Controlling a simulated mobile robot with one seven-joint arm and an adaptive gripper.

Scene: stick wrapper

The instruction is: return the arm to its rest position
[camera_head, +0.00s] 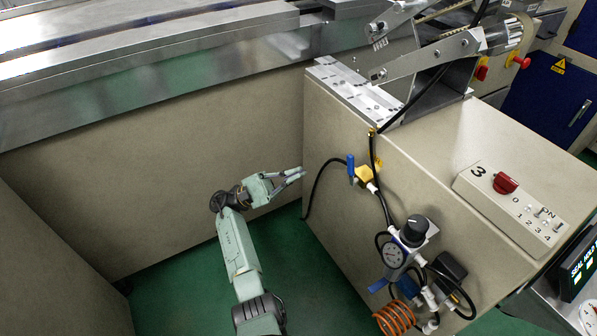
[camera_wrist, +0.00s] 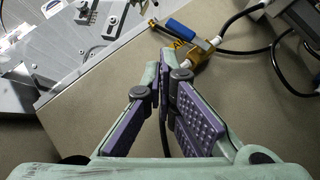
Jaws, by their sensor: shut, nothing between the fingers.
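My gripper (camera_head: 302,172) is at the end of my pale green arm, in the middle of the head view. It is beside the left face of the beige machine cabinet (camera_head: 345,215), near a black hose. In the wrist view my gripper (camera_wrist: 164,68) has its purple-padded fingers meeting at the tips, with nothing between them. A brass valve with a blue handle (camera_wrist: 180,29) shows just beyond the fingertips. The same blue-handled valve (camera_head: 351,170) shows to the right of my gripper in the head view. I cannot tell whether the fingers touch the cabinet.
A control box with a red knob (camera_head: 505,183) sits on top. A long beige wall (camera_head: 140,200) stands behind my arm. Green floor (camera_head: 310,290) is open below.

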